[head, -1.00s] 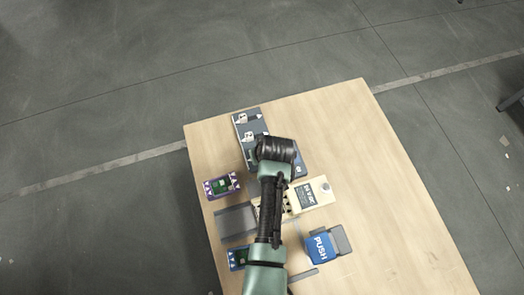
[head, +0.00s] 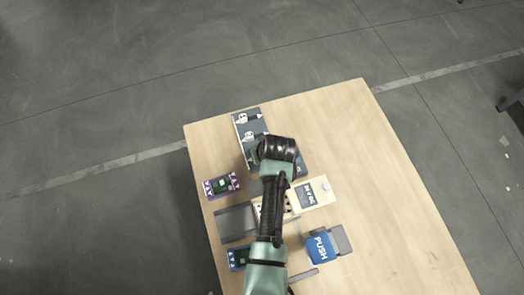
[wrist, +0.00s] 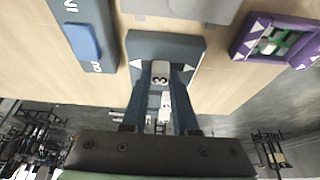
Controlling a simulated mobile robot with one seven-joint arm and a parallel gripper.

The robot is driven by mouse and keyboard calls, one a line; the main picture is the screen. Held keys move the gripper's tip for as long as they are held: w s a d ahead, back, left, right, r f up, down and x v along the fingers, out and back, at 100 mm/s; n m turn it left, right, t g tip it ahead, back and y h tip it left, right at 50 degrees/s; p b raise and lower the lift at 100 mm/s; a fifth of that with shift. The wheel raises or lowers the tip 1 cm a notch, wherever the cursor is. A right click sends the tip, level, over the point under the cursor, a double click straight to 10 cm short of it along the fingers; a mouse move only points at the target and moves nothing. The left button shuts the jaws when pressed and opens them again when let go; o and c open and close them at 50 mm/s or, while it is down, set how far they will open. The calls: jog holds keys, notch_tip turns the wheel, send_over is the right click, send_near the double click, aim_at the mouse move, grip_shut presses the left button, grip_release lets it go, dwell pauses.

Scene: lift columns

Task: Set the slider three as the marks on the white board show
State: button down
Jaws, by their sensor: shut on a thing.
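The dark slider panel (head: 260,151) lies at the far left of the table in the head view, partly hidden by my arm. In the wrist view its rounded end (wrist: 165,45) shows, with a white triangle on each side of the slider three knob (wrist: 160,72), a grey block marked 3. My gripper (wrist: 161,84) is shut on this knob, a finger on each side. In the head view my arm hides the fingers and the knob. A pale board (head: 322,187) with a dark label stands right of my arm; its marks are too small to read.
A purple device (head: 221,185) sits left of my arm, with a grey box (head: 235,222) and a blue device (head: 236,258) nearer. A blue PUSH box (head: 321,248) is at the front right. The table's right part (head: 370,150) is clear.

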jog(key=shift+w+d, duration=0.2)
jog(key=shift+d, duration=0.6)
jog(key=c, duration=0.7)
grip_release()
jog(key=shift+d, duration=0.1)
jog(key=shift+r, duration=0.1)
jog(key=b+v, duration=0.1)
jog(key=v, duration=1.1)
jog(key=shift+s+r, duration=0.2)
jog(key=shift+r, duration=0.1)
